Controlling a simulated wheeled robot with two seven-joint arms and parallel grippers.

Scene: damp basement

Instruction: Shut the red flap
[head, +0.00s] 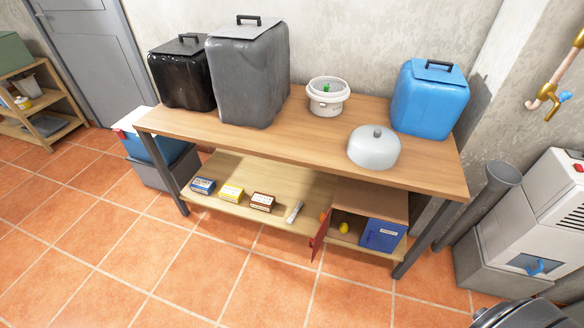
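The red flap (319,237) stands open on the front of a small wooden box (372,199) on the bench's lower shelf. It sticks out toward me from the left side of the box's opening and shows nearly edge-on. To its right, a blue panel (383,235) with a small white label covers the right part of the box's front. A yellow round thing (343,228) shows inside the opening, and a bit of orange shows just behind the flap's top. Neither of my grippers is in view.
The lower shelf (230,207) also holds several small boxes and a white tube (295,212) left of the flap. The bench top (300,128) holds canisters, a white bucket (327,96) and a grey dome (374,147). Tiled floor (190,265) in front is clear.

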